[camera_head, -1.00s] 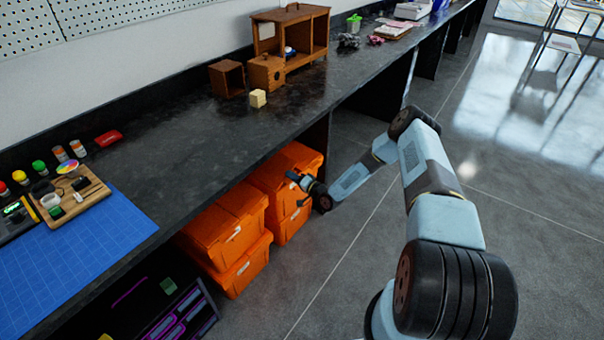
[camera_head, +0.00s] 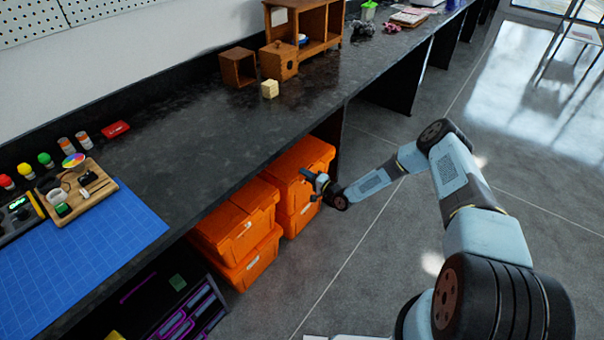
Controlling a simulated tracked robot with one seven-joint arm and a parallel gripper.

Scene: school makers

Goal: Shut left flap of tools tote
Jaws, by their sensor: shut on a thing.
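Orange lidded totes stand in two stacks under the dark counter. The near stack's upper tote (camera_head: 233,226) sits on a lower tote (camera_head: 255,264). The far stack's upper tote (camera_head: 300,161) sits on another tote (camera_head: 297,220). I cannot tell from the picture which is the tools tote, and no flap stands clearly raised. My gripper (camera_head: 309,177) is at the front of the far stack's upper tote, at its near right side. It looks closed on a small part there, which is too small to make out.
The counter (camera_head: 180,150) overhangs the totes. A black drawer unit (camera_head: 170,300) with purple edges stands to their left. A blue cutting mat (camera_head: 90,245) and wooden boxes (camera_head: 279,62) lie on top. Open grey floor (camera_head: 400,270) is to the right.

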